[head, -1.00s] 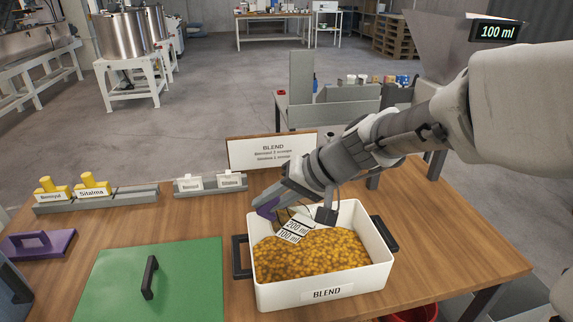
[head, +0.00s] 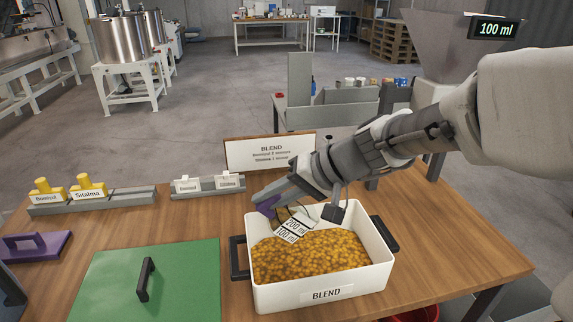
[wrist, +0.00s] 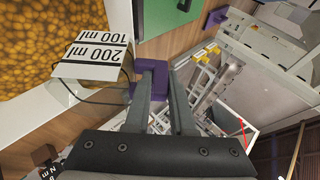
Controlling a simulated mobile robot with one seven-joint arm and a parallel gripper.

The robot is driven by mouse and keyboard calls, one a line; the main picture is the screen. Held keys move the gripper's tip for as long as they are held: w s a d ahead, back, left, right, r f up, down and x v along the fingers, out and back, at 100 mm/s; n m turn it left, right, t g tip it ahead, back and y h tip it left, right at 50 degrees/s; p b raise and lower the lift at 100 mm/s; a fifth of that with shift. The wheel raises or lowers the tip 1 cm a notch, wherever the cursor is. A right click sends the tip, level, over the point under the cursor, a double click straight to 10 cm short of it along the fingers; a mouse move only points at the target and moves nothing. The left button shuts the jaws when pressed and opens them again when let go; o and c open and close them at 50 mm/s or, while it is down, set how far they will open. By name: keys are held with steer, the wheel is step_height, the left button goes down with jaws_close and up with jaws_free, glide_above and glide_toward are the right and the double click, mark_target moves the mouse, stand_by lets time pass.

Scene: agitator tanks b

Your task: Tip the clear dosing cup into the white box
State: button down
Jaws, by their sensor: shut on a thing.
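The clear dosing cup (head: 297,226) shows mainly as a white label marked 200 ml and 100 ml with thin dark lines; its clear walls are hard to see. It is strongly tilted above the white box (head: 322,293), which is labelled BLEND and holds yellow-orange granules. In the wrist view the cup's label (wrist: 93,58) appears beside the granules. My gripper (head: 268,203) is shut on the cup's purple handle, over the box's back left rim. The purple handle also shows between the fingers in the wrist view (wrist: 151,76). Whether granules remain in the cup cannot be told.
A green lid or board (head: 185,285) with a black handle lies left of the box. A purple lid (head: 35,246), yellow-topped pieces (head: 90,186) in a grey rack and a BLEND sign (head: 270,151) stand around. A display (head: 494,28) reads 100 ml.

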steer(key=shift+d+y+b, duration=0.1)
steer(key=shift+y+b, duration=0.2)
steer(key=shift+b, duration=0.2)
steer(key=shift+d+r, duration=0.1)
steer(key=shift+r, duration=0.05)
steer(key=shift+w+d+m+y+b, duration=0.25)
steer(key=shift+y+b, duration=0.25)
steer(key=shift+b, duration=0.25)
steer(key=shift+s+r, duration=0.1)
steer(key=shift+r, duration=0.05)
steer(key=shift+d+y+b, duration=0.3)
steer(key=shift+y+b, duration=0.3)
steer(key=shift+b, duration=0.1)
steer(key=shift+d, duration=0.1)
steer(key=shift+d+m+g+y+b, duration=0.15)
steer(key=shift+m+g+y+b, duration=0.15)
steer(key=shift+b, duration=0.1)
